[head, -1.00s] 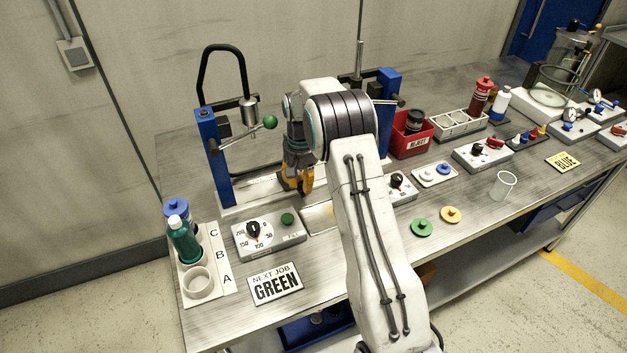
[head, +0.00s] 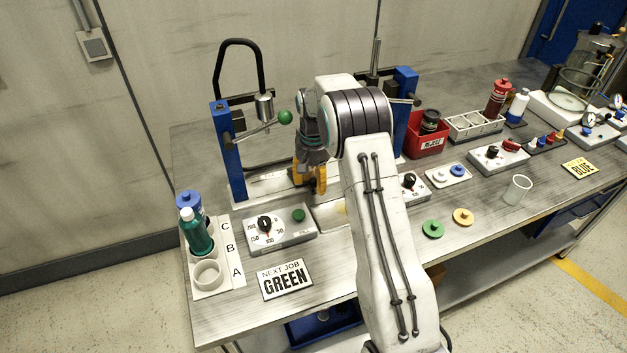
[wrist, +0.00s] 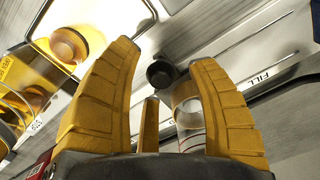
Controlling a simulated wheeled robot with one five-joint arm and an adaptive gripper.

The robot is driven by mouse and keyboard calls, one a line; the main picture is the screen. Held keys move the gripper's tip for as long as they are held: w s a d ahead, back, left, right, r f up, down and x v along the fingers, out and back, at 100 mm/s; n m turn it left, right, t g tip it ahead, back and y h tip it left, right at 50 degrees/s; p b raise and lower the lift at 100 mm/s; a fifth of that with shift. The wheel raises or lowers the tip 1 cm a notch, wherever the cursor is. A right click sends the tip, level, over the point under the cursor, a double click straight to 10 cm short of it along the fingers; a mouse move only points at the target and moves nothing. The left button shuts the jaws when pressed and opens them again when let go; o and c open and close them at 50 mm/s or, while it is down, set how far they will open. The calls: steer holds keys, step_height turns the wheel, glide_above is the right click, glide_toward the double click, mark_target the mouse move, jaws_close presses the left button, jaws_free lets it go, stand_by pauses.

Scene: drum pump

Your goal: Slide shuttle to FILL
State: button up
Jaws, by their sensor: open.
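My gripper (head: 312,190) has yellow fingers and hangs low over the pump rig's pale track (head: 268,186), between two blue posts. In the wrist view my gripper (wrist: 165,85) is open, its fingers spread. A round black knob (wrist: 160,73) and a clear, shiny cylinder (wrist: 187,103) show between the fingers. No contact with the fingers is visible. A FILL label (wrist: 253,80) is on a pale strip right of the fingers. The shuttle's outline is not clear; my arm and gripper hide part of the track in the head view.
A green-ball lever (head: 285,117) sticks out left of my gripper. A dial box (head: 280,232) with a green button stands in front. A bottle rack (head: 232,262) is at left. A red reject bin (head: 425,140) is at right.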

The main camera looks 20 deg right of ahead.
steer(key=shift+r, duration=3.6)
steer(key=shift+f+b, duration=0.15)
steer(key=shift+b, duration=0.2)
